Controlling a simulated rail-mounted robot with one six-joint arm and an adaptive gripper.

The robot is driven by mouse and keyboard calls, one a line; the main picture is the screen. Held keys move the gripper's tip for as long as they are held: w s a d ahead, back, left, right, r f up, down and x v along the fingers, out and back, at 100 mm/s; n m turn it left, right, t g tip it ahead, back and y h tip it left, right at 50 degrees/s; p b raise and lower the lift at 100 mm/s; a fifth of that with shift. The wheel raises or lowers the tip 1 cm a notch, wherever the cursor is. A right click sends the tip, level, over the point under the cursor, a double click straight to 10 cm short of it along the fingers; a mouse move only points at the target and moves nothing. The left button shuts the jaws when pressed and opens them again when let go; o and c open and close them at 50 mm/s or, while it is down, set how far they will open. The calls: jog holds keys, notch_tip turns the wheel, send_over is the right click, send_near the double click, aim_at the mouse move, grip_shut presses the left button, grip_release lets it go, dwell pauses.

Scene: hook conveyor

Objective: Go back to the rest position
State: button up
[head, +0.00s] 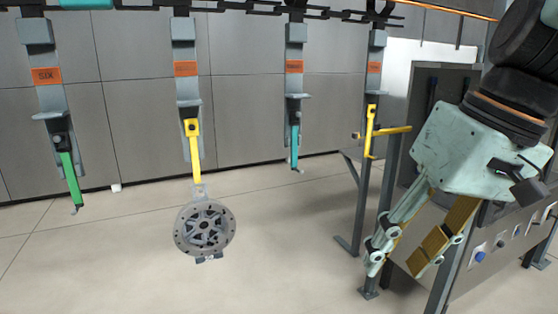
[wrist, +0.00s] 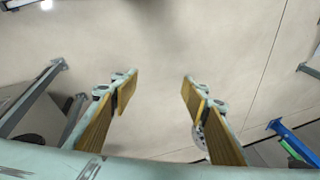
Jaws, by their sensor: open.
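My gripper (head: 406,255) is at the right of the head view, pointing down. Its yellow-padded fingers are apart with nothing between them. In the wrist view my gripper (wrist: 157,85) also shows open over bare floor. A grey round flange-like wheel (head: 205,229) hangs from a yellow hook (head: 194,150) left of centre, well apart from my gripper. In the wrist view a grey round part shows partly behind the right finger; I cannot tell for sure what it is.
An overhead conveyor (head: 240,10) carries hangers with a green hook (head: 70,177), a teal hook (head: 294,146) and another yellow hook (head: 370,130). A control panel (head: 480,256) and grey frame (head: 361,215) stand close by my gripper. The floor at centre is clear.

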jog(key=s+d+f+m+t+h, duration=0.1)
jog(key=s+d+f+h, duration=0.1)
jog(key=s, duration=1)
jog(key=shift+d+t+h, duration=0.15)
jog(key=shift+t+h, duration=0.25)
jog(key=shift+h, duration=0.1)
